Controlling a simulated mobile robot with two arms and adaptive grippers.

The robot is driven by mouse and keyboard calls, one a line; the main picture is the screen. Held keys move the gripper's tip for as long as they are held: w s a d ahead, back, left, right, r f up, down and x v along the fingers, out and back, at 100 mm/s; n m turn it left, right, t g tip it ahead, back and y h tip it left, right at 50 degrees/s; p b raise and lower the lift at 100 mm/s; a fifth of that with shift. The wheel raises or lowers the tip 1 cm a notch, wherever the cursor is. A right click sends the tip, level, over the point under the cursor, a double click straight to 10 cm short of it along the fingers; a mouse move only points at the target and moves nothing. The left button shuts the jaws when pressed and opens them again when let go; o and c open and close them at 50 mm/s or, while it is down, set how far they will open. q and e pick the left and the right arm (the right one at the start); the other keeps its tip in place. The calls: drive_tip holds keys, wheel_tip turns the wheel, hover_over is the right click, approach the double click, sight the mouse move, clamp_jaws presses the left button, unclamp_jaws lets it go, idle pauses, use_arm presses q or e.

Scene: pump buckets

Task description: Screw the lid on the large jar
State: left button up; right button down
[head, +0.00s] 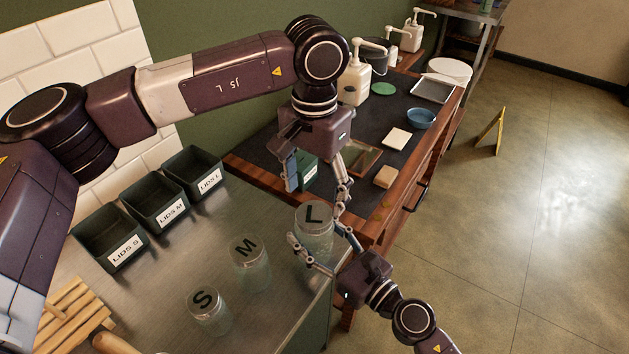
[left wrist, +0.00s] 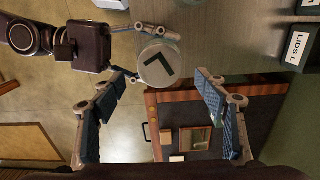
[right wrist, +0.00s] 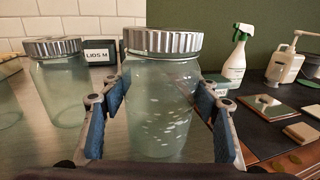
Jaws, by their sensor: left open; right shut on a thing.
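The large jar (right wrist: 160,110) is clear glass and stands upright near the steel counter's right corner. Its silver ridged lid (right wrist: 160,41), marked L, sits level over the mouth. The L lid also shows in the head view (head: 315,214) and left wrist view (left wrist: 158,65). I cannot tell how tight it is. My right gripper (head: 318,241) is shut on the large jar's body, with blue-padded fingers on either side below the lid. My left gripper (head: 318,190) points down above the lid, open and empty, its fingers apart from the lid.
The lidded M jar (head: 250,265) and S jar (head: 209,311) stand to the left. Lid bins S (head: 108,238), M (head: 156,203) and L (head: 193,176) line the wall. A dark-topped bench (head: 345,205) holds bottles, a blue bowl (head: 421,118) and pads. A wooden rack (head: 75,310) lies front left.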

use_arm(q)
drive_tip(key=n, duration=0.5)
drive_tip(key=shift+r, duration=0.25)
drive_tip(key=n, duration=0.5)
drive_tip(key=shift+r+n, duration=0.2)
drive_tip(key=shift+n, duration=0.1)
drive_tip(key=n, duration=0.5)
drive_tip(key=shift+r, duration=0.2)
drive_tip(key=n, duration=0.3)
drive_tip(key=shift+r, duration=0.15)
drive_tip(key=n, duration=0.5)
drive_tip(key=shift+r+n, duration=0.25)
drive_tip(key=shift+n, duration=0.05)
drive_tip(key=n, duration=0.3)
drive_tip(key=shift+r+n, duration=0.15)
drive_tip(key=shift+n, duration=0.15)
drive_tip(key=n, duration=0.4)
drive_tip(key=shift+r+n, duration=0.15)
drive_tip(key=shift+n, duration=0.25)
drive_tip(key=n, duration=0.3)
drive_tip(key=shift+r+n, duration=0.15)
drive_tip(key=shift+n, duration=0.15)
